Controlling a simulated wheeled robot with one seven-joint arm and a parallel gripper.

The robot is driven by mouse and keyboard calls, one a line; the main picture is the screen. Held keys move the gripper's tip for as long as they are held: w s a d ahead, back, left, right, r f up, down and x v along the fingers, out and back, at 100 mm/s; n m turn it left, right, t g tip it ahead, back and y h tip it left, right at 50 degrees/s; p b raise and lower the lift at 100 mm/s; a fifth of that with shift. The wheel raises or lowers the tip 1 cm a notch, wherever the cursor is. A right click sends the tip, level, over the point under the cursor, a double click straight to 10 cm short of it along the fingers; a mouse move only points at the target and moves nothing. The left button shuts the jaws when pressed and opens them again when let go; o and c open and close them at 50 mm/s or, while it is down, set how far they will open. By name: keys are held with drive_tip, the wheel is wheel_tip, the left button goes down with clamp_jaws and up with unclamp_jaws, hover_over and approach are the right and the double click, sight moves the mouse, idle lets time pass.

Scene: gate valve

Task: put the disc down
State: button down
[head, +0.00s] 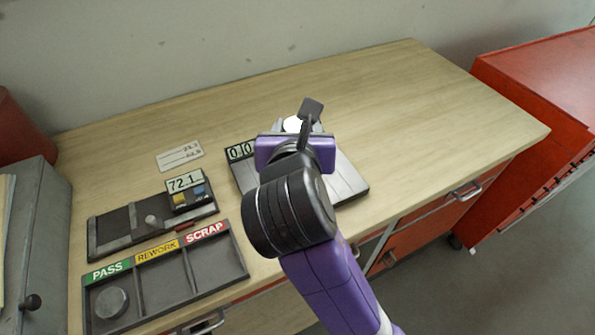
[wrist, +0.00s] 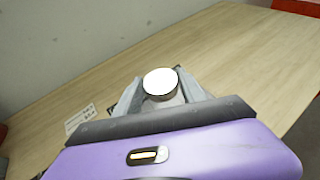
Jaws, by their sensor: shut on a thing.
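A disc with a bright white top (head: 292,124) is between the fingers of my gripper (head: 303,117). In the wrist view the disc (wrist: 160,82) shows its round white face, with a grey finger on each side, so my gripper (wrist: 161,90) is shut on it. My gripper is over the far part of a dark scale (head: 350,181) with a ribbed plate. My arm hides much of the scale and its display, where only zeros show. I cannot tell whether the disc touches anything below.
A sorting tray (head: 190,285) marked PASS, REWORK and SCRAP lies front left; a grey disc (head: 111,302) is in PASS. Behind it is a gauge (head: 185,182) reading 72.1. A card (head: 180,156) lies further back. The table's right side is clear.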

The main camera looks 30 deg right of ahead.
wheel_tip(320, 180, down, 12)
drive_tip(key=shift+f+b, duration=0.15)
drive_tip(key=shift+b, duration=0.5)
drive_tip(key=c, duration=0.7)
unclamp_jaws()
drive_tip(key=shift+f, duration=0.2)
